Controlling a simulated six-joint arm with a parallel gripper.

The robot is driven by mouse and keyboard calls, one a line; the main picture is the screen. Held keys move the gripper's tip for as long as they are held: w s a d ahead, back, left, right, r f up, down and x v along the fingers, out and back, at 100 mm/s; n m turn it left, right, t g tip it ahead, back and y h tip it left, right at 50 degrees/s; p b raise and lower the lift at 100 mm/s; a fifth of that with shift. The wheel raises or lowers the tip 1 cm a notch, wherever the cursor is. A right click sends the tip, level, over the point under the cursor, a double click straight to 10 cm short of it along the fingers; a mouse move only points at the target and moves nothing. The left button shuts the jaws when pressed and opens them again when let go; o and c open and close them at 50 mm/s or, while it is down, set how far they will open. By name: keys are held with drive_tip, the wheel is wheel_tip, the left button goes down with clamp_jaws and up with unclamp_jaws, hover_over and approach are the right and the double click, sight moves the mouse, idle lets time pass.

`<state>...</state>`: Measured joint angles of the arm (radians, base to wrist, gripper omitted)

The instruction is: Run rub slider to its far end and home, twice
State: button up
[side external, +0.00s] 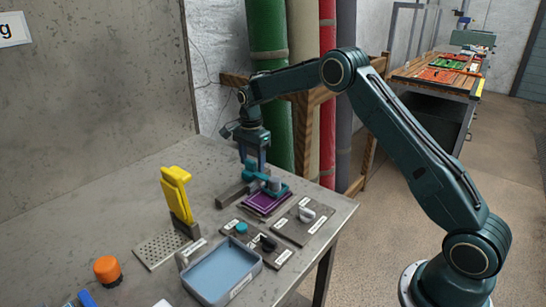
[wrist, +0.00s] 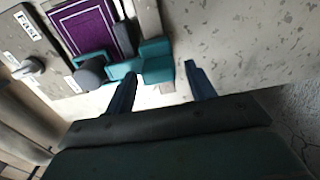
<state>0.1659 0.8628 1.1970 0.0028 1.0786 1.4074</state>
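The rub slider is a teal carriage with a grey round part (side external: 274,184); in the wrist view its teal block (wrist: 155,62) and grey part (wrist: 91,73) show. It sits at the edge of a purple rug sample (side external: 262,203), also in the wrist view (wrist: 88,32). My gripper (side external: 253,160) points down at the slider's back end. In the wrist view its two blue fingers (wrist: 160,72) stand apart, with the teal block between or just beyond their tips. A gap shows at the right finger; contact at the left finger is unclear.
A grey rail (side external: 232,194) lies beside the sample. Labelled plates with a white knob (side external: 306,214) and a black knob (side external: 267,243) stand in front. A blue tray (side external: 221,270), a yellow upright tool (side external: 177,194) and an orange knob (side external: 107,269) are further left.

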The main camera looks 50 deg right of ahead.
drive_tip(key=shift+a, duration=0.15)
drive_tip(key=shift+r, duration=0.45)
wheel_tip(320, 180, up, 13)
idle(0.5)
drive_tip(key=shift+a+f, duration=0.1)
drive_tip(key=shift+a, duration=0.15)
drive_tip(key=shift+f, duration=0.1)
wheel_tip(320, 180, down, 14)
drive_tip(key=shift+r, duration=0.2)
idle(0.7)
